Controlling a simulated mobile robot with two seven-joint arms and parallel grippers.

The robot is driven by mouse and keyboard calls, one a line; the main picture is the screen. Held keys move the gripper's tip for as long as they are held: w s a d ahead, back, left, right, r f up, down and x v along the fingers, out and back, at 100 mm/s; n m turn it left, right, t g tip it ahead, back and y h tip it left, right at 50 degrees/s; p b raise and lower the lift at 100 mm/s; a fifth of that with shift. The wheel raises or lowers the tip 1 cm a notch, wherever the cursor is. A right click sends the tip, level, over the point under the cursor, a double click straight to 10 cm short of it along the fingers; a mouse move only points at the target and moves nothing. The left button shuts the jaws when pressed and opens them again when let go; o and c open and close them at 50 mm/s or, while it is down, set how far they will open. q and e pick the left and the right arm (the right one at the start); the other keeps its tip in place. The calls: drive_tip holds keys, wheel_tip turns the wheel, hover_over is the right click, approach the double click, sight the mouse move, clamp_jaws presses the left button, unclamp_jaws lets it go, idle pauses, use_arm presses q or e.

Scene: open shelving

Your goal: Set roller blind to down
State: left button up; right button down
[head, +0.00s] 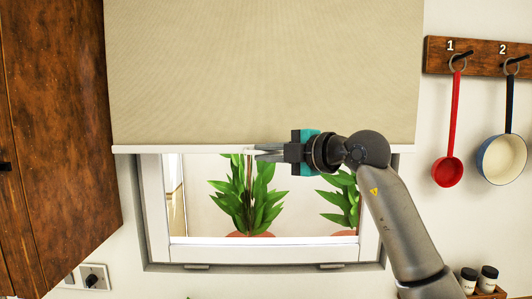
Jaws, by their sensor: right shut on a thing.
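The beige roller blind (262,70) hangs over the window in the head view. It covers the upper part, and its white bottom bar (180,149) crosses the top of the visible glass. My right gripper (254,152) reaches in from the right and is shut on the blind at the middle of this bar. The fingers hide the exact spot of contact. The lower window (255,240) is uncovered below the bar. My left gripper is not in view.
Two green plants (248,195) show through the window. A brown wooden cabinet (60,130) stands close on the left. On the right, a red ladle (447,170) and a blue-and-white pan (502,158) hang from a wooden rack (480,57). Small jars (487,280) stand at lower right.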

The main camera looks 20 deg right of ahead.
wheel_tip(320, 180, down, 32)
drive_tip(key=b, duration=1.3)
drive_tip(key=shift+f, duration=0.25)
drive_tip(key=c, duration=0.9)
unclamp_jaws()
drive_tip(key=shift+r, duration=0.1)
drive_tip(key=v, duration=1.5)
drive_tip(key=shift+s, duration=0.15)
